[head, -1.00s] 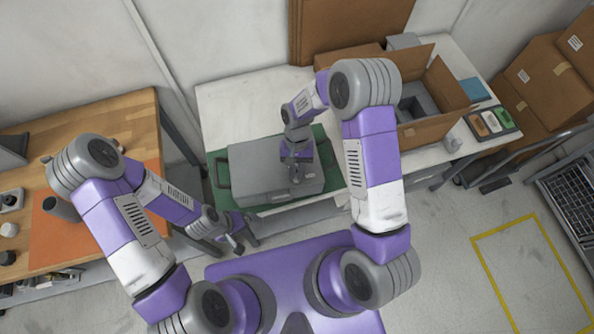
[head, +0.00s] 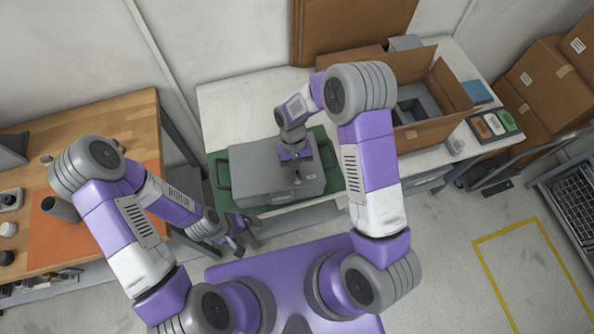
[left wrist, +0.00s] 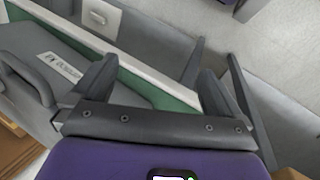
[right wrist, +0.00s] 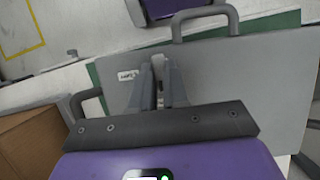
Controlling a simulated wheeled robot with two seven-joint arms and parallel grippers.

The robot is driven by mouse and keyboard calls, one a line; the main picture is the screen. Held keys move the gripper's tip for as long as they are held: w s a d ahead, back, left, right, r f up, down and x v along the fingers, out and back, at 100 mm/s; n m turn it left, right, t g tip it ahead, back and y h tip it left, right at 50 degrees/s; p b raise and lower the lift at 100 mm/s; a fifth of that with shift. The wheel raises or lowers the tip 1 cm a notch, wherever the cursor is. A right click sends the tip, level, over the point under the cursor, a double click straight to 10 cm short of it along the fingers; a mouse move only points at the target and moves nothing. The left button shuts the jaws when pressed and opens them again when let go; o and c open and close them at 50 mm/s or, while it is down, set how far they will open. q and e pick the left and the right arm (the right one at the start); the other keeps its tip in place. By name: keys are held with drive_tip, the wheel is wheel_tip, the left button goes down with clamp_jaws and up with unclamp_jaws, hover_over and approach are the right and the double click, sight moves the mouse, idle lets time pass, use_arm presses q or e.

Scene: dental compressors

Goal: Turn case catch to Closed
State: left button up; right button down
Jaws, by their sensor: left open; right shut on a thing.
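The grey case (head: 250,182) lies closed on a green mat (head: 333,186) on the white bench. It also shows in the right wrist view (right wrist: 235,70), with a handle and a small white label. My right gripper (head: 297,179) is over the right part of the case's top. In the right wrist view its fingers (right wrist: 160,75) are close together on a small part, apparently the case catch (right wrist: 160,92), mostly hidden between them; its setting cannot be read. My left gripper (head: 238,243) is open and empty in front of the bench's left end, also in its wrist view (left wrist: 155,90).
An open cardboard box (head: 435,110) stands on the bench to the right of the case. A tray of coloured parts (head: 493,125) lies at the bench's right end. A wooden table (head: 90,125) with an orange mat is at left.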

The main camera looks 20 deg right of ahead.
drive_tip(key=c, duration=1.1)
unclamp_jaws()
drive_tip(key=shift+r, duration=0.1)
drive_tip(key=v, duration=0.7)
drive_tip(key=shift+w+r, duration=0.1)
drive_tip(key=shift+r, duration=0.15)
